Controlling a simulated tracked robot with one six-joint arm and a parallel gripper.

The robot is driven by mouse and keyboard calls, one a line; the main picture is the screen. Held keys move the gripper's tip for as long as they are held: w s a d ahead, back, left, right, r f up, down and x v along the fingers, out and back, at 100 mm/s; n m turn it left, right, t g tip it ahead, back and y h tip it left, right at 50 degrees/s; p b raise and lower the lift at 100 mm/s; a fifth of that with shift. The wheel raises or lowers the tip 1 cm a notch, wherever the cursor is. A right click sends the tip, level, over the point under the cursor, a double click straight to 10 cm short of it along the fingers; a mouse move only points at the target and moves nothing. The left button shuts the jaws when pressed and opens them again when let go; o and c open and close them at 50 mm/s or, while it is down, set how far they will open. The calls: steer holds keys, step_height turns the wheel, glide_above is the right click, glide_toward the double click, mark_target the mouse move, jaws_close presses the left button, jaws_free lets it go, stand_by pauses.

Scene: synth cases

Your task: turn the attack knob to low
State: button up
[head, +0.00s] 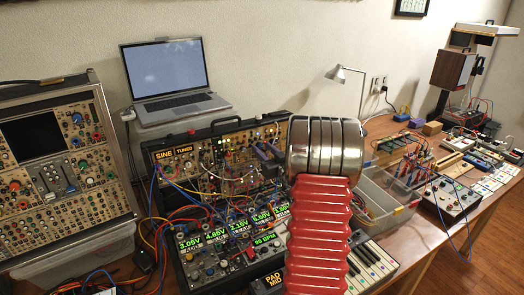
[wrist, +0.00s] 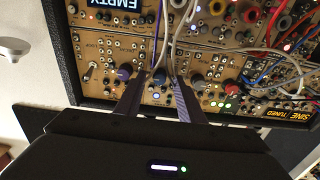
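In the wrist view my gripper (wrist: 160,80) has its two dark fingers apart, reaching over a tan synth panel (wrist: 232,92). A dark knob (wrist: 160,77) shows between the fingertips. I cannot tell whether the fingers touch it. A blue-purple knob (wrist: 124,72) sits just left of the left finger, and another dark knob (wrist: 197,80) just right of the right one.
Patch cables (wrist: 268,50) cross the panel, some close to my fingers. In the head view a laptop (head: 172,75) stands behind the case, a second synth rack (head: 60,165) at left, a clear plastic bin (head: 392,200) and a keyboard (head: 372,265) at right.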

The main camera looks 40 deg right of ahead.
steer(key=shift+w+d, duration=0.1)
steer(key=shift+w, duration=0.2)
steer(key=shift+c, duration=0.3)
jaws_close()
steer(key=shift+s+a, duration=0.1)
steer(key=shift+a, duration=0.1)
steer(key=shift+d, duration=0.1)
